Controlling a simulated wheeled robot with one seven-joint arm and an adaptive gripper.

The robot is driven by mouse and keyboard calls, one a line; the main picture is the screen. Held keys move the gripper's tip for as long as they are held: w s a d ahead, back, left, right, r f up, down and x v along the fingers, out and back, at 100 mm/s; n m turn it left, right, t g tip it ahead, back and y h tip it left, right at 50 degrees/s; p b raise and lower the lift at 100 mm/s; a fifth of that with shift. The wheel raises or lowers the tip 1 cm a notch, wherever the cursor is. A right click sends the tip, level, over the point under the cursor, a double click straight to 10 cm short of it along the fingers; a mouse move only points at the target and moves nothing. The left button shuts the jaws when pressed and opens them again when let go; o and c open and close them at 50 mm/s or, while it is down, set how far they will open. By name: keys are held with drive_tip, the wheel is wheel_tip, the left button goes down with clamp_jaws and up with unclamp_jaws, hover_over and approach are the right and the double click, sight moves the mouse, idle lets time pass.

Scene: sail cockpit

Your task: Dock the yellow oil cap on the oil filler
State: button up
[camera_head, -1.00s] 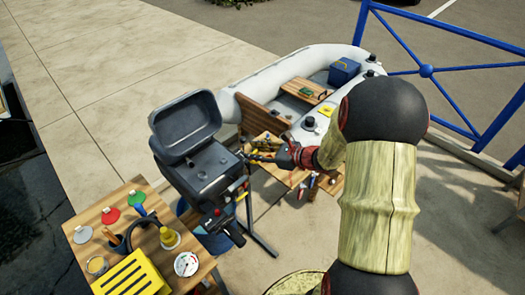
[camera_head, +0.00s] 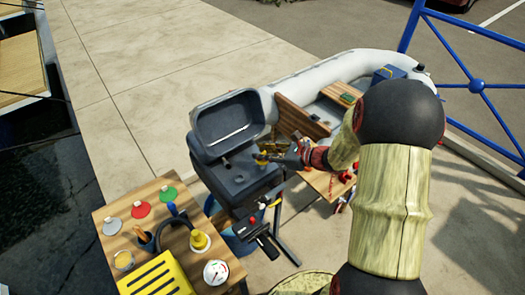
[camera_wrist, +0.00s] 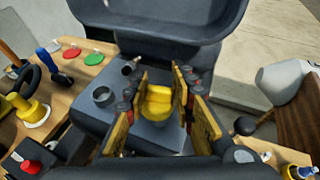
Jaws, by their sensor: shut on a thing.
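My gripper (camera_wrist: 160,98) is shut on the yellow oil cap (camera_wrist: 158,103), with one finger on each side of it. In the head view my gripper (camera_head: 267,151) and the yellow cap (camera_head: 262,159) are over the right part of the dark outboard engine (camera_head: 225,182). The wrist view shows the engine top below and around the cap. A short round dark neck (camera_wrist: 103,96), which looks like the oil filler, stands left of the cap, apart from it. The cap's underside is hidden, so I cannot tell whether it touches the engine.
The engine's raised cowl (camera_head: 225,122) stands behind the gripper. A wooden table (camera_head: 110,250) at left holds funnels, a yellow crate (camera_head: 160,277), a yellow bottle (camera_head: 200,240) and a gauge (camera_head: 215,272). A white dinghy (camera_head: 320,82) lies behind. Paving at upper left is clear.

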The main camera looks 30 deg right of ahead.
drive_tip(key=shift+f+b, duration=0.8)
drive_tip(key=shift+f, duration=0.6)
drive_tip(key=shift+w+d, duration=0.1)
idle(0.6)
drive_tip(key=shift+r+p, duration=0.3)
drive_tip(key=shift+r+p, duration=0.3)
drive_tip(key=shift+r, duration=0.05)
drive_tip(key=shift+r, duration=0.15)
drive_tip(key=shift+f+b, duration=0.7)
drive_tip(key=shift+f, duration=0.45)
idle(0.9)
drive_tip(key=o, duration=0.7)
drive_tip(key=shift+r, duration=0.1)
